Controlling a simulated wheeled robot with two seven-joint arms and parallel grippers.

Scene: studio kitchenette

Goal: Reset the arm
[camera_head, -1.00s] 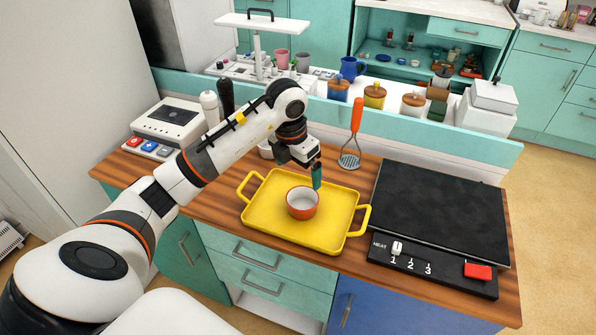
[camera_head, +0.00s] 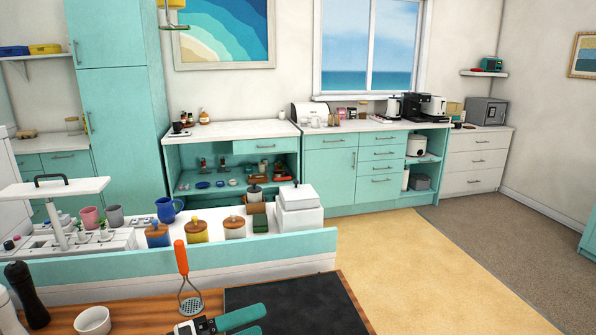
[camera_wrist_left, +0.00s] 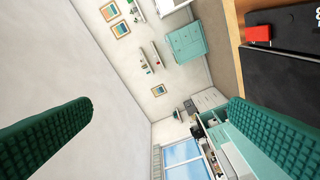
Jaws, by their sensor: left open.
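My left gripper (camera_head: 238,319) shows at the bottom of the head view, raised in front of the black hotplate (camera_head: 290,300). Its teal fingers are spread with nothing between them. In the left wrist view the two padded fingers (camera_wrist_left: 165,130) stand wide apart, with the wall and window beyond. The hotplate also shows in the wrist view (camera_wrist_left: 285,62), with its red block (camera_wrist_left: 258,34) at the upper right. My right gripper is in neither view.
A masher (camera_head: 189,290) with an orange handle, a white bowl (camera_head: 92,320) and a dark pepper mill (camera_head: 27,295) are on the wooden counter. Behind it, a raised white ledge holds several jars, mugs and a white box (camera_head: 298,212). Open floor (camera_head: 400,250) lies to the right.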

